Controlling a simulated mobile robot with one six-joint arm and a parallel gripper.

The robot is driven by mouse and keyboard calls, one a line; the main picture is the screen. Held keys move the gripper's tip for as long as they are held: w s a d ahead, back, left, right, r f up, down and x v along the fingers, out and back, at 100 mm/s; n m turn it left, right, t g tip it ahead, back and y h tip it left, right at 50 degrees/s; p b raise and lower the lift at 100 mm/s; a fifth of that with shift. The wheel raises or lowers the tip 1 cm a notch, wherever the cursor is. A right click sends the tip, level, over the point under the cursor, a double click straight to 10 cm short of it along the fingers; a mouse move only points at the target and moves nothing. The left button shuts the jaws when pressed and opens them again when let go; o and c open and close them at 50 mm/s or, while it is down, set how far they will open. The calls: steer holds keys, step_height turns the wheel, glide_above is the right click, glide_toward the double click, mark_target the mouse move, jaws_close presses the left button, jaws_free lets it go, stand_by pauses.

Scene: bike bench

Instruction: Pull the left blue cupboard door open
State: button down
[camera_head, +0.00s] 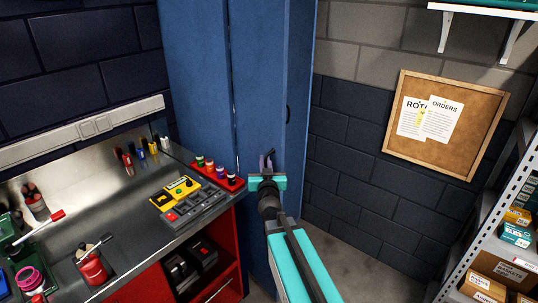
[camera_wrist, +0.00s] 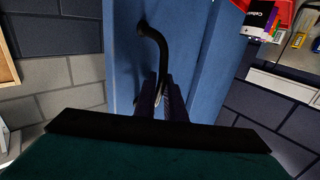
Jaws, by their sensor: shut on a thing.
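The blue cupboard (camera_head: 198,70) stands tall against the dark block wall, with upright seams between its blue panels. The blue door panel (camera_head: 260,75) is behind my gripper (camera_head: 267,161); it also shows in the wrist view (camera_wrist: 125,60). A black curved handle (camera_wrist: 157,42) stands out from that panel. The fingers hide that end. How far the held door stands open I cannot tell.
A corkboard (camera_head: 460,110) hangs at right above open floor. Metal shelving (camera_head: 480,215) with boxes stands far right.

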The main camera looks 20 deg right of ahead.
steer(key=shift+s+a+f+p, duration=0.1)
steer(key=shift+s+f+p, duration=0.15)
steer(key=shift+p, duration=0.35)
steer(key=shift+s+f, duration=0.1)
steer(key=shift+f, duration=0.2)
steer(key=shift+s, duration=0.1)
steer(key=c, duration=1.9)
jaws_free()
steer(key=shift+r, duration=0.15)
steer(key=shift+o, duration=0.2)
steer(key=shift+r, duration=0.15)
